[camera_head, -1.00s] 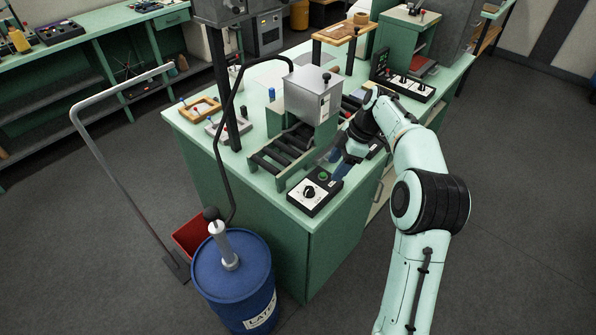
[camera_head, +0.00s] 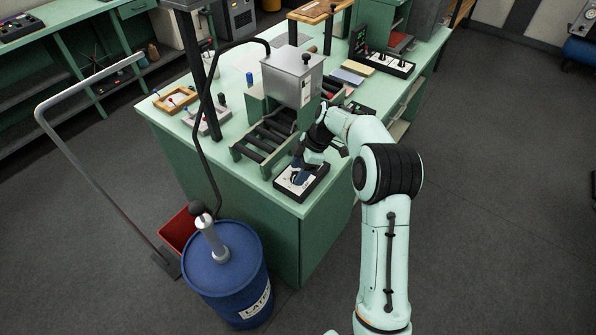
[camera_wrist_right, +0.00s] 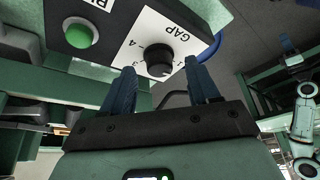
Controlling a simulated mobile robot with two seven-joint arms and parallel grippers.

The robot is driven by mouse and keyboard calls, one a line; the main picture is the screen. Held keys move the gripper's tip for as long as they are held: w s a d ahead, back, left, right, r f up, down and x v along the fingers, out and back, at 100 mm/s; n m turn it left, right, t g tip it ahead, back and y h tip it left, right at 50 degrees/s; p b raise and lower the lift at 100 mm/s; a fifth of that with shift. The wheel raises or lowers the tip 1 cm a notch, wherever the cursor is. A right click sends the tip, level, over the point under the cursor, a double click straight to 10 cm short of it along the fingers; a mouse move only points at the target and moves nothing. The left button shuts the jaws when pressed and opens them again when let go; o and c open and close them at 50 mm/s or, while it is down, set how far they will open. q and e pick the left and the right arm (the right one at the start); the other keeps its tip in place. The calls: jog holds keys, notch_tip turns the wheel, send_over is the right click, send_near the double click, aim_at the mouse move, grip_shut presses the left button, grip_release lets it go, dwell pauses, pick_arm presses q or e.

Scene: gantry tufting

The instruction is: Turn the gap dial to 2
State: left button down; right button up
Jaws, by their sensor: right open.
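The gap dial (camera_wrist_right: 159,58) is a black round knob on a white plate marked GAP in the right wrist view. Some numbers show around it, a 4 among them; I cannot tell where its pointer stands. The dial is on a black control box (camera_head: 291,190) at the table's near corner in the head view. My right gripper (camera_wrist_right: 162,82) is open, its two dark blue fingers pointing at the dial, one to either side and seemingly short of it. In the head view the right gripper (camera_head: 303,174) is over the box and hides the dial. My left gripper is not in view.
A green button (camera_wrist_right: 80,33) is beside the dial plate. Behind the box are a roller bed (camera_head: 262,143) and a grey metal housing (camera_head: 292,75). A blue drum (camera_head: 232,278) stands in front of the table, beside a red bin (camera_head: 177,228).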

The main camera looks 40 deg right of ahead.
jog(key=shift+w+a+f, duration=0.1)
jog(key=shift+a+f, duration=0.1)
jog(key=shift+f, duration=0.25)
jog(key=c, duration=1)
